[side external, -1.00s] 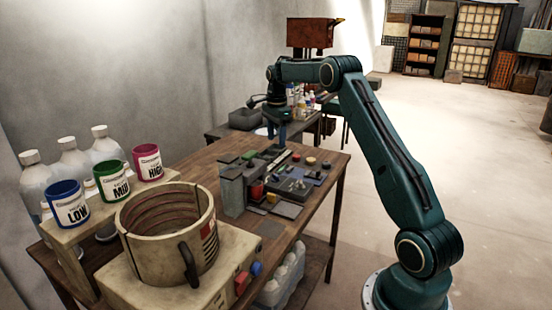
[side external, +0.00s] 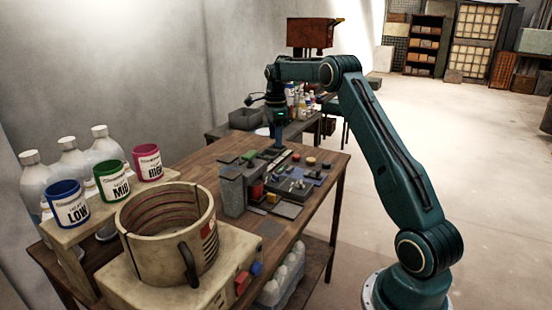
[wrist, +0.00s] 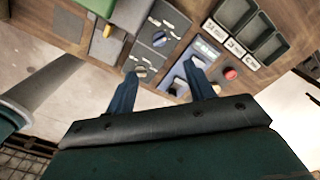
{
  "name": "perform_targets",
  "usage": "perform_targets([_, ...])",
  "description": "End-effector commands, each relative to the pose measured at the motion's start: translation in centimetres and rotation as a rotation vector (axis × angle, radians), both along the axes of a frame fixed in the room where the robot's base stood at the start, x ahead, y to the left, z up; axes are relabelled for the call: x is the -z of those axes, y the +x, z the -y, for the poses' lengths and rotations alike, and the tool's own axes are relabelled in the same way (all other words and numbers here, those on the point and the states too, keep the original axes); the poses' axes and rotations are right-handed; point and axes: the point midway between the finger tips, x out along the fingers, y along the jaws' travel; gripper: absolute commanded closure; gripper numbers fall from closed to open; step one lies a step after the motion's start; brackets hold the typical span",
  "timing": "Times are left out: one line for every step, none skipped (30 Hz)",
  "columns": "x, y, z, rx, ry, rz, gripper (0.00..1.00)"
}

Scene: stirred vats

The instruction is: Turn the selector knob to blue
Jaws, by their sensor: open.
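My gripper (side external: 279,148) points down over the control panel (side external: 287,185) on the wooden bench. In the wrist view its two blue fingers (wrist: 160,84) are spread apart with nothing between them. A grey plate (wrist: 158,28) there carries round dials. One dial (wrist: 158,40) lies ahead of the gap between the fingers. Another knob (wrist: 141,71) with a pale pointer lies near the left fingertip. I cannot tell which is the selector knob or read its colour marks. The fingers look apart from both knobs.
A blue-grey switch plate (wrist: 203,54) and a red button (wrist: 231,73) lie near the right finger. Dark trays (wrist: 235,14) lie beyond. A large beige vat (side external: 168,235) and blue, green and magenta cups (side external: 67,204) stand at the left. Bottles (side external: 300,102) stand behind.

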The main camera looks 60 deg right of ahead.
Motion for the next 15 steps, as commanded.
perform_targets([0.0, 0.0, 0.0, -0.001, 0.000, 0.000, 0.46])
perform_targets([0.1, 0.0, 0.0, -0.001, 0.000, 0.000, 0.46])
perform_targets([0.1, 0.0, 0.0, -0.001, 0.000, 0.000, 0.46])
perform_targets([0.2, 0.0, 0.0, -0.001, 0.000, 0.000, 0.46])
perform_targets([0.3, 0.0, 0.0, -0.002, 0.000, 0.000, 0.46])
perform_targets([0.5, 0.0, 0.0, -0.002, 0.001, -0.001, 0.46])
perform_targets([0.7, 0.0, 0.0, -0.002, 0.001, -0.001, 0.46])
perform_targets([0.8, 0.0, 0.0, -0.002, 0.001, -0.001, 0.46])
perform_targets([1.1, 0.0, 0.0, -0.002, 0.001, -0.001, 0.46])
perform_targets([1.4, 0.0, 0.0, -0.002, 0.001, -0.001, 0.46])
perform_targets([1.7, 0.0, 0.0, -0.002, 0.001, -0.001, 0.46])
perform_targets([2.2, 0.0, 0.0, -0.003, 0.001, -0.003, 0.46])
perform_targets([2.5, -0.1, 0.0, -0.003, 0.002, -0.004, 0.46])
perform_targets([2.9, -0.1, 0.0, -0.003, 0.001, -0.003, 0.46])
perform_targets([3.4, -0.1, 0.0, -0.003, 0.001, -0.003, 0.46])
